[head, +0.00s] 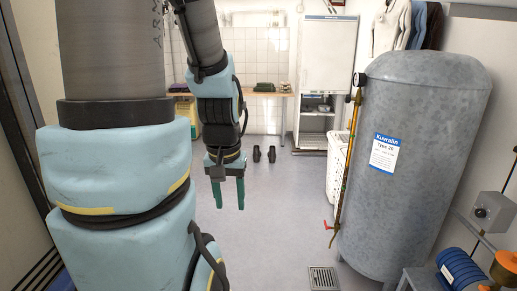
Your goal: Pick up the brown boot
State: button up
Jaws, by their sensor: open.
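Two small dark shapes that look like a pair of boots (264,154) stand side by side on the floor near the back tiled wall. They are too small and dark to tell whether they are brown. My gripper (229,196) hangs pointing down in the middle of the view, with its two green fingers apart and nothing between them. In the picture it is left of and lower than the boots, and clearly nearer to me than they are.
A big grey tank (415,150) with a pipe stands at right, a white basket (337,165) beside it. A wooden table (264,95) with folded cloths and a white cabinet (327,60) are at the back. A floor drain (323,279) lies in front. The middle floor is clear.

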aim_at(257, 153)
jog(key=i, duration=1.95)
jog(key=i+j+z, duration=0.1)
jog(key=i+z, duration=0.15)
jog(key=i, duration=1.75)
jog(key=i+u, duration=0.25)
jog(key=i, duration=0.4)
jog(key=i+u, duration=0.2)
jog(key=i, duration=0.45)
jog(key=i+l+u, duration=0.25)
jog(key=i, duration=0.4)
jog(key=i+u, duration=0.3)
jog(key=i, duration=0.6)
